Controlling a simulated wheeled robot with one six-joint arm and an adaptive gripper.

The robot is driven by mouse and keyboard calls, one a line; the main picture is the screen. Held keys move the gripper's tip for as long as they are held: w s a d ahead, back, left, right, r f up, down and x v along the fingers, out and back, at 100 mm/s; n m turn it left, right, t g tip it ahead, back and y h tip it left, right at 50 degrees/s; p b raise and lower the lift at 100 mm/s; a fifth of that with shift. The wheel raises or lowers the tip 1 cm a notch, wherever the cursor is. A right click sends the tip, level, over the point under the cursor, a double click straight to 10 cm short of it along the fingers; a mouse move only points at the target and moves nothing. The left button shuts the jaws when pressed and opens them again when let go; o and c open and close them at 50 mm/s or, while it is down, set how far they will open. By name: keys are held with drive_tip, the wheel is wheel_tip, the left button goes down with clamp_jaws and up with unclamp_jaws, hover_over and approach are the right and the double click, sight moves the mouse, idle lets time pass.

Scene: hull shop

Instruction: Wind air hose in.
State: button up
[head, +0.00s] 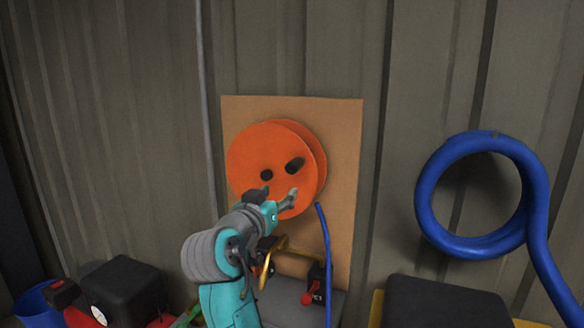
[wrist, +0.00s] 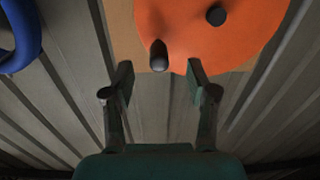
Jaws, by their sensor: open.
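The orange hose reel (head: 255,150) is mounted on a tan board on the wall. Its disc fills the top of the wrist view (wrist: 240,40). A dark crank handle (head: 295,165) sticks out near the disc's right edge; a dark hub (head: 266,175) is at the middle. A blue air hose (head: 326,250) hangs from the reel's lower right. My gripper (head: 276,198) is open and empty, just below the handle in the head view. In the wrist view the handle (wrist: 158,56) lies just beyond and between the open fingertips (wrist: 160,76), with no contact visible.
A thick blue hose coil (head: 434,170) hangs on the corrugated wall at right. A black-topped machine (head: 125,285) stands lower left beside a blue bucket (head: 38,300). A dark box (head: 445,300) stands lower right. A grey unit with a red knob (head: 308,298) sits under the board.

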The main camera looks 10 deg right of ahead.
sight(290, 171)
drive_tip(key=shift+m+h, duration=0.3)
drive_tip(key=shift+m, duration=0.1)
drive_tip(key=w+d+r, duration=0.1)
drive_tip(key=w+d, duration=0.1)
drive_tip(key=w, duration=0.1)
drive_tip(key=w+d+r, duration=0.1)
drive_tip(key=w+d, duration=0.1)
drive_tip(key=w, duration=0.1)
drive_tip(key=w+d+r, duration=0.1)
drive_tip(key=w+d, duration=0.1)
drive_tip(key=w, duration=0.1)
drive_tip(key=shift+r, duration=0.1)
drive_tip(key=shift+s, duration=0.1)
drive_tip(key=shift+d, duration=0.1)
clamp_jaws()
